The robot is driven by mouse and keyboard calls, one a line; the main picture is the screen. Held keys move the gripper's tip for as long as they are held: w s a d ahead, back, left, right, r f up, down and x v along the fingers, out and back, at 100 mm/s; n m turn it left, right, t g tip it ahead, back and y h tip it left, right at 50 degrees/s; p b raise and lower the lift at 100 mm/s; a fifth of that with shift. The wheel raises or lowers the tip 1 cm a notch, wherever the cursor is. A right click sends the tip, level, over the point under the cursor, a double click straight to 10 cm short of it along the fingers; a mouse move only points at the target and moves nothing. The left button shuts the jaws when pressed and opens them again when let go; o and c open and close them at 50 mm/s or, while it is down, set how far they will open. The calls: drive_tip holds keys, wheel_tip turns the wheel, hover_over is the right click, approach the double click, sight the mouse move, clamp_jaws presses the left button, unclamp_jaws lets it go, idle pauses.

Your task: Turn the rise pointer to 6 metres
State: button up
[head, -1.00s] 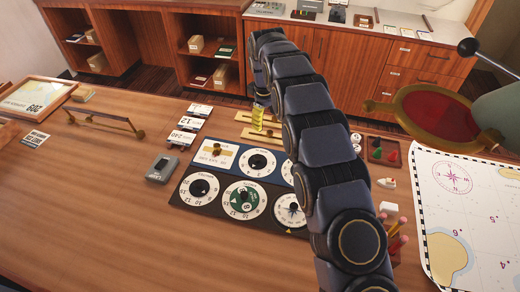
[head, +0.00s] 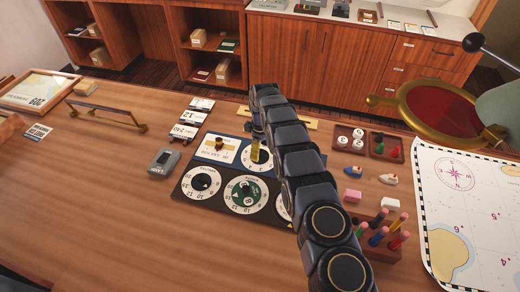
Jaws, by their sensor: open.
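A dial panel lies on the wooden table, with a blue back strip (head: 207,154) and a dark front strip (head: 188,195). On the blue strip, a white numbered dial (head: 245,167) sits right of a white card with a brass knob (head: 218,146). My gripper (head: 256,155) points down over this dial, its yellow fingertip in front of the dial's middle; it is open. Its knob and pointer are mostly hidden. On the dark strip are a black-knobbed dial (head: 202,184) and a green-centred dial (head: 244,194). My arm covers the panel's right part. The labels are too small to tell which dial is rise.
Left of the panel are a grey device (head: 163,163) and number cards (head: 183,131). Right of my arm stand a pen rack (head: 385,245), small boats (head: 354,172), trays (head: 350,139) and a chart (head: 490,205). A round red glass (head: 437,107) overhangs the back right.

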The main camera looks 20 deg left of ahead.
drive_tip(key=shift+f, duration=0.25)
clamp_jaws()
drive_tip(key=shift+m, duration=0.3)
drive_tip(key=m, duration=0.3)
drive_tip(key=shift+m, duration=0.3)
drive_tip(key=m, duration=0.3)
drive_tip(key=shift+s+f+m, duration=0.1)
drive_tip(key=shift+m, duration=0.3)
drive_tip(key=m, duration=0.4)
drive_tip(key=shift+m, duration=1.8)
